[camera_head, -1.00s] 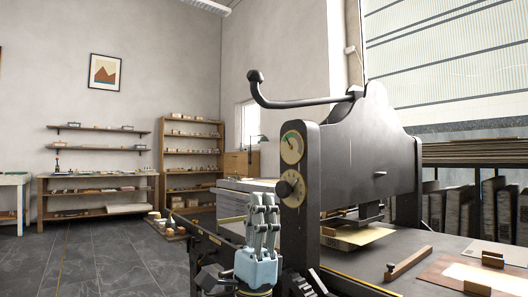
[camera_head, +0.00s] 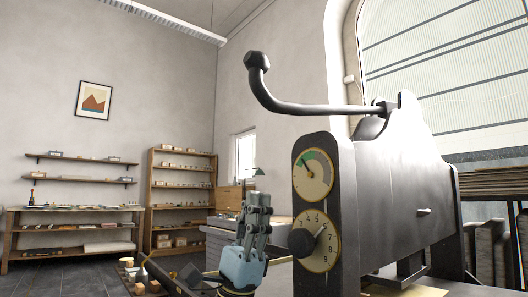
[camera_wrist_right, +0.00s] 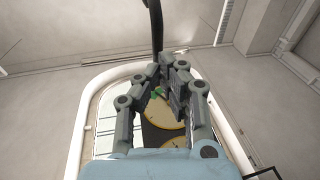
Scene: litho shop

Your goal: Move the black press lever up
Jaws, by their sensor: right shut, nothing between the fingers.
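The black press lever (camera_head: 310,108) is a curved bar with a knob (camera_head: 257,60) at its left end. It joins the top of the dark press (camera_head: 400,185) near its pivot. My right gripper (camera_head: 258,200) points upward, below the lever knob and left of the press's gauge panel, apart from the lever. Its fingers are shut and empty. In the right wrist view, the fingers (camera_wrist_right: 168,70) stand in front of the gauge panel, and the dark lever (camera_wrist_right: 156,25) shows beyond them at the top. My left gripper is not in view.
The gauge panel carries a pressure dial (camera_head: 314,174) and a numbered dial with a knob (camera_head: 317,241), close to the right gripper. Shelves (camera_head: 180,200) and a workbench (camera_head: 75,228) stand along the far walls. The air around the lever knob is clear.

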